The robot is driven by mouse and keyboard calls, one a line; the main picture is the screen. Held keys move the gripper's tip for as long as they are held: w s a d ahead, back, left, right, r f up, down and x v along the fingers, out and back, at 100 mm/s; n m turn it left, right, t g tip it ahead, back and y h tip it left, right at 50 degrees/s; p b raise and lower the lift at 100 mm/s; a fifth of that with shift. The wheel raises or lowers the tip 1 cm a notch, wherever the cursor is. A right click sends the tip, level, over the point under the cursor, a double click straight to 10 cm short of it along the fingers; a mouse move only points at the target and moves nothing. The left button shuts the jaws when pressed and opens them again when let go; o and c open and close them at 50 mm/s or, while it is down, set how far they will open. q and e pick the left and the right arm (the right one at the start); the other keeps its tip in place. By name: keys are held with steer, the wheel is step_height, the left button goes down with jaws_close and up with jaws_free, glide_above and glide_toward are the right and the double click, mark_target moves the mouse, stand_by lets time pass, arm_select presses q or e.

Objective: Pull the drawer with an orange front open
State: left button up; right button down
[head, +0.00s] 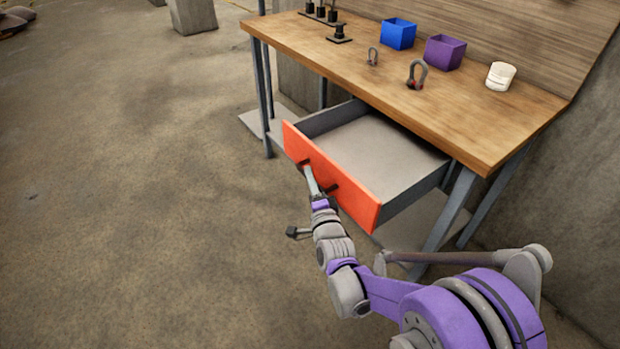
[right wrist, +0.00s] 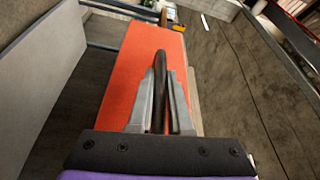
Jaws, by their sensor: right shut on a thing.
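The drawer with an orange front (head: 345,187) is pulled out from under the workbench, and its grey interior shows empty. Its orange front fills the middle of the right wrist view (right wrist: 140,80). A dark bar handle (right wrist: 160,68) sits on the front. My right gripper (head: 308,172) is at the handle, and in the right wrist view its two fingers (right wrist: 160,105) are shut on it from both sides. In the head view the gripper hides part of the handle. My left gripper is not in view.
The wooden workbench (head: 480,125) carries a blue box (head: 398,34), a purple box (head: 444,53), a white cup-like item (head: 500,76), two shackles (head: 417,74) and several black parts (head: 321,12). A concrete wall stands at the right. The floor (head: 130,190) left of the drawer is clear.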

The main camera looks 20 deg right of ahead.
steer(key=c, duration=0.8)
jaws_free()
steer(key=shift+c, duration=0.2)
steer(key=s, duration=1)
steer(key=shift+s+a+f+p, duration=0.15)
steer(key=shift+s+f+p, duration=0.25)
steer(key=shift+p, duration=0.05)
